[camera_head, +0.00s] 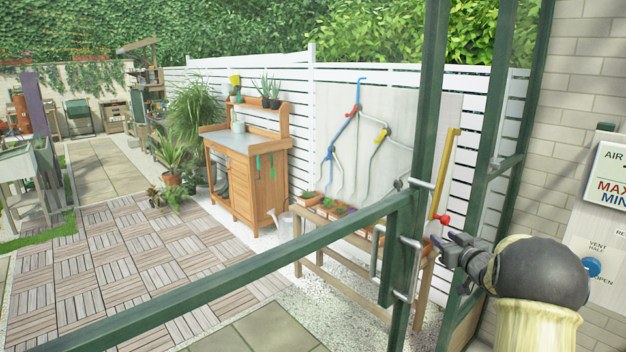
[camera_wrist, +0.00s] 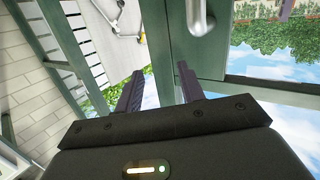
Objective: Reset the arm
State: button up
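My arm reaches in from the lower right of the head view, bent at a dark round joint (camera_head: 540,272). My gripper (camera_head: 446,262) points left, close to a green metal door frame with metal handles (camera_head: 411,268). In the wrist view my gripper (camera_wrist: 159,84) has its two dark fingers apart, with nothing held between them. A metal handle (camera_wrist: 199,18) on a green frame shows beyond the fingertips, apart from them in the picture. Whether any part of my gripper touches the frame cannot be told.
The green frame's upright (camera_head: 432,120) and crossbar (camera_head: 250,268) stand across the view. A brick wall (camera_head: 580,80) with a sign panel (camera_head: 606,200) and blue knob (camera_head: 592,267) is at right. Beyond are a wooden bench with pots (camera_head: 318,246), a potting cabinet (camera_head: 232,185) and open paving (camera_head: 140,250).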

jog(key=s+a+f+g+h+p, duration=0.1)
jog(key=s+a+g, duration=0.3)
jog(key=s, duration=0.8)
jog(key=s+a+f+m+g+p, duration=0.1)
jog(key=s+a+f+g, duration=0.3)
jog(key=s+a, duration=0.5)
jog(key=s+a+f+m+g+h+p, duration=0.1)
jog(key=s+a+g, duration=0.4)
jog(key=s, duration=1.2)
notch_tip(320, 180, down, 2)
jog(key=shift+a+f+g+h+p, duration=0.15)
jog(key=shift+a+g+h+p, duration=0.25)
jog(key=shift+a, duration=0.85)
grip_shut()
jog(key=w+d+f+n+t+y+b, duration=0.2)
jog(key=w+d+f+n+t+b, duration=0.1)
jog(key=w+f+n+b, duration=0.4)
jog(key=w+d+f+n+t+y+b, duration=0.3)
jog(key=w+f+n+t+b, duration=0.3)
jog(key=w+b, duration=0.7)
jog(key=w+d+f+n+t+y+b, duration=0.3)
jog(key=w+f+n+b, duration=0.5)
jog(key=b, duration=1)
jog(key=shift+w+d+n+t+b, duration=0.4)
jog(key=shift+w+n+t, duration=0.3)
jog(key=shift+w+n, duration=0.3)
